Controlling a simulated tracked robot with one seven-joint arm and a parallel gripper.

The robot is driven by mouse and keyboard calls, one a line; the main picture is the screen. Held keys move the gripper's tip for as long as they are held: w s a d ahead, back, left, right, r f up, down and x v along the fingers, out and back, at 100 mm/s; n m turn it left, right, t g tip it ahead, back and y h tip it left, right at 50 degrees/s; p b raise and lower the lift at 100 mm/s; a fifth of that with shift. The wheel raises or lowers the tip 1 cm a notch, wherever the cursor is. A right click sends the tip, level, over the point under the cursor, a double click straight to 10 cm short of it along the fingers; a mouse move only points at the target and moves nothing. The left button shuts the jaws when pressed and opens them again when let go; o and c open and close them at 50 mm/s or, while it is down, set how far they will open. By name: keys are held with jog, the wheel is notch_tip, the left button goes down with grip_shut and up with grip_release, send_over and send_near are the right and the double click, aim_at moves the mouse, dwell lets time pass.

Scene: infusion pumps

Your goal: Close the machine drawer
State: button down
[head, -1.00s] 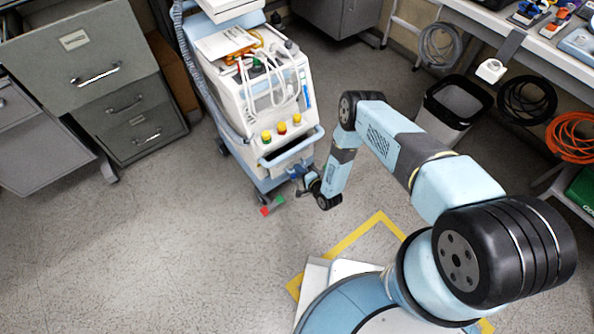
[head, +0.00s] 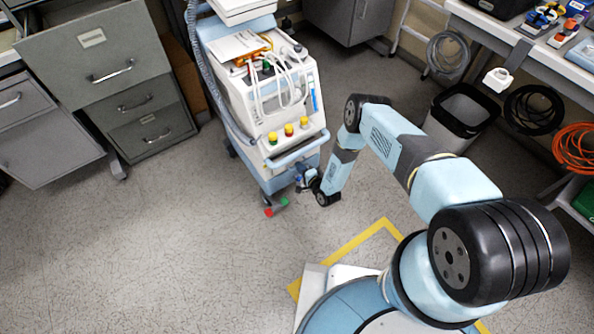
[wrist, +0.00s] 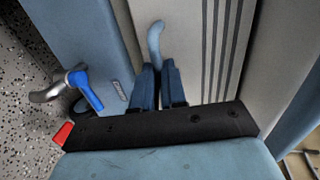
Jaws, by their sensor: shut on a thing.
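The machine (head: 275,105) is a white and light-blue wheeled cart at the upper middle of the head view. Its drawer (head: 290,174) is low on the front, below a light-blue push bar (head: 297,151); no open gap shows above it now, and its front looks flush or nearly so. My gripper (head: 303,184) is at the lower right of that front. In the wrist view its two dark-blue fingers (wrist: 158,88) are shut on a curved light-blue handle (wrist: 155,40), whose upper end sticks out between them. The gripped part is hidden by the fingers.
A grey cabinet (head: 95,60) stands left of the machine. A black bin (head: 462,110) and coiled cables (head: 530,108) are at the right. A blue lever on a metal knob (wrist: 85,88) is left of my fingers. The floor at front left is clear.

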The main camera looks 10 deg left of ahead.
jog(key=shift+f, duration=0.1)
jog(key=c, duration=1.4)
grip_release()
jog(key=shift+a, duration=0.15)
jog(key=shift+o, duration=1)
jog(key=v, duration=1.3)
jog(key=shift+s+d, duration=0.2)
jog(key=shift+d, duration=0.15)
